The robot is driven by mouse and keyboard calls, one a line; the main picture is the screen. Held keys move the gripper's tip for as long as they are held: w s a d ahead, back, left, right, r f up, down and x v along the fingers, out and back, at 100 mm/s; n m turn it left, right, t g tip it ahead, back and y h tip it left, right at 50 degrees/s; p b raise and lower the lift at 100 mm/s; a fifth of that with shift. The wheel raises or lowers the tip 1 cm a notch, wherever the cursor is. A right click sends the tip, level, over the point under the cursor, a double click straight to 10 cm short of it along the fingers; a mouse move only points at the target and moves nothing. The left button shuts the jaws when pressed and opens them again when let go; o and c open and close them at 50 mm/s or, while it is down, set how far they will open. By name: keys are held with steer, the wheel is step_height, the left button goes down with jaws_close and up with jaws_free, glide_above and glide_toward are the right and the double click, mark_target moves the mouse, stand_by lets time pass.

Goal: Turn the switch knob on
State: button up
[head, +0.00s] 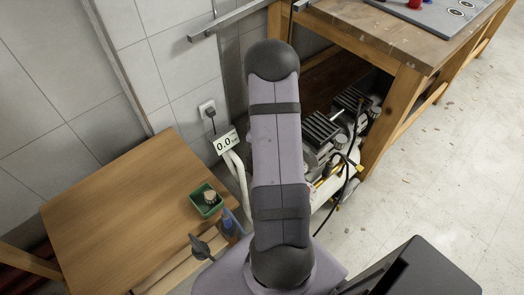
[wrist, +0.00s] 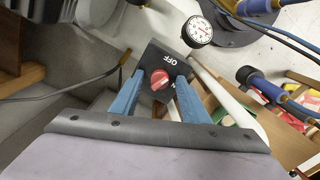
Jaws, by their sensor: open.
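In the wrist view, a black switch plate (wrist: 148,62) bears a red knob (wrist: 159,79). White "OFF" lettering shows above the knob; other lettering at its right is partly covered by a finger. I cannot tell for sure which way the knob points. My gripper (wrist: 161,77) is open, with one blue finger at the left of the knob and one at its right. Whether the fingers touch the knob is not clear. In the head view, my arm fills the middle and my gripper is hidden.
In the wrist view, a round dial gauge (wrist: 198,31) and a white pipe (wrist: 222,88) lie near the plate. In the head view, a wooden table (head: 125,210) holds a green tray (head: 198,210), and a wooden workbench (head: 405,45) stands at the right. Open floor (head: 455,140) lies beyond.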

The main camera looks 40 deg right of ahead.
jaws_close()
steer(key=shift+m, duration=0.4)
steer(key=m+p, duration=0.1)
steer(key=m, duration=0.1)
steer(key=shift+r+m, duration=0.1)
steer(key=shift+m, duration=0.2)
steer(key=m+p, duration=0.1)
steer(key=m, duration=0.2)
steer(key=shift+m, duration=0.3)
steer(key=m+p, duration=0.1)
steer(key=m, duration=0.5)
steer(key=shift+m, duration=0.3)
